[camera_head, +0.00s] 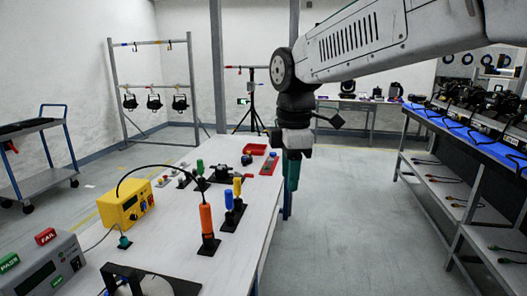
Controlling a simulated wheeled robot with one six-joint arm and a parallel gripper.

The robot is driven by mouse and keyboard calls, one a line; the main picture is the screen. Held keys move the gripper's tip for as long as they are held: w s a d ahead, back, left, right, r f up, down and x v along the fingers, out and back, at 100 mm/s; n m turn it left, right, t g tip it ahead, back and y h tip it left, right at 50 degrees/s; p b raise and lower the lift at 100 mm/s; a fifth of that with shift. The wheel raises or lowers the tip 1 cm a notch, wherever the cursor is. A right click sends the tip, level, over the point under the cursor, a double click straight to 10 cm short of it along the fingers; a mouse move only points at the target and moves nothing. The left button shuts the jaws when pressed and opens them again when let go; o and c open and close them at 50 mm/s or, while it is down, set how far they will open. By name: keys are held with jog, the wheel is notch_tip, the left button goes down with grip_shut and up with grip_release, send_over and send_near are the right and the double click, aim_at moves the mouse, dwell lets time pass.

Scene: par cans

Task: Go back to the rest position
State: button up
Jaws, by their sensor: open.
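My arm reaches in from the upper right, and my gripper (292,182) hangs pointing down at its end. It is open, above the floor side of the white workbench's (235,255) right edge, as far as this one view tells. Dark teal parts show at its lower end; the gap between the fingers is hard to make out. I see nothing clearly held.
A blue-topped shelf (470,135) stands right. Floor between is clear.

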jog(key=s+d+m, duration=1)
jog(key=s+d, duration=0.4)
jog(key=d, duration=0.1)
jog(key=s+d+f+m, duration=0.3)
jog(key=s+m, duration=0.1)
jog(key=s, duration=0.2)
jog(key=s+d+f+m, duration=0.3)
jog(key=s+f+m, duration=0.1)
jog(key=s+m, duration=0.1)
jog(key=shift+s+f+m+t, duration=0.2)
jog(key=shift+s+m+t, duration=0.1)
jog(key=shift+s, duration=0.4)
